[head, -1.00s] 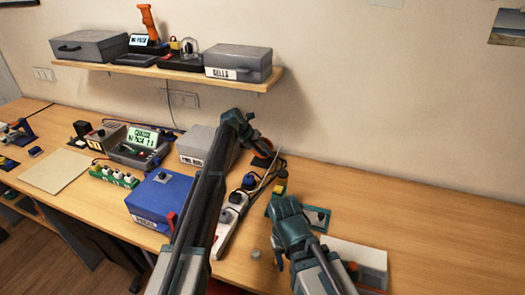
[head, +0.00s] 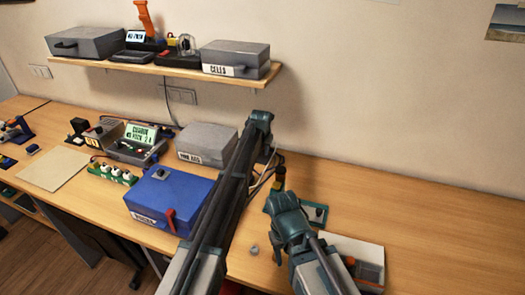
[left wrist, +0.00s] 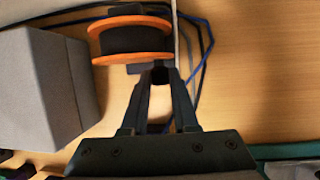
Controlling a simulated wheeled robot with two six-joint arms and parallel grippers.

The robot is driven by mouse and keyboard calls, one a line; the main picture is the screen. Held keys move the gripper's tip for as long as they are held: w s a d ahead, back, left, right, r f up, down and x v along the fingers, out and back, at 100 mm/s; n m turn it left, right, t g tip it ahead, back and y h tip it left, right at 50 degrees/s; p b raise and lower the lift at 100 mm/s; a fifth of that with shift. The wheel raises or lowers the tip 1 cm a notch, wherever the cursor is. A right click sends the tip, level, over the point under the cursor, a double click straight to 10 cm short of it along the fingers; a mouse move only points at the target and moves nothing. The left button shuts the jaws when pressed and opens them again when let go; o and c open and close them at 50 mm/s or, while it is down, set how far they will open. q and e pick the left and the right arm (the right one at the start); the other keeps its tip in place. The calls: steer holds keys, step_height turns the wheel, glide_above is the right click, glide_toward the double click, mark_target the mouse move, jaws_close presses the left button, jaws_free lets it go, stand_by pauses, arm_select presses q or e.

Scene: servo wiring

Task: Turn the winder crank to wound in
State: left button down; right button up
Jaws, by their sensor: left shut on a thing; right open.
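The winder shows in the left wrist view as a spool with orange flanges (left wrist: 131,57) and a black middle. In the head view it is hidden behind my left arm. My left gripper (left wrist: 160,74) is shut on a small dark piece at the spool's near side, which appears to be the winder crank (left wrist: 160,66). The fingers cover most of it, so its angle cannot be told. My right gripper (head: 279,254) is open and empty, low over the front of the bench.
A grey box (head: 208,140) stands left of the winder; it also shows in the left wrist view (left wrist: 52,85). Blue cable (left wrist: 207,45) lies at right. A blue box (head: 165,200), a small teal-based switch (head: 316,212) and a white tray (head: 350,252) are nearby. Bench at right is clear.

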stand_by(0.4)
arm_select(q)
steer(key=c, duration=0.7)
jaws_free()
steer(key=shift+r, duration=0.1)
arm_select(e)
steer(key=shift+r, duration=0.1)
arm_select(q)
steer(key=p+v, duration=1.2)
steer(key=v, duration=0.1)
steer(key=shift+s+d+r+p, duration=0.1)
steer(key=shift+s+r+p, duration=0.15)
steer(key=shift+p, duration=0.15)
arm_select(e)
step_height(320, 180, up, 12)
steer(key=shift+r, duration=0.25)
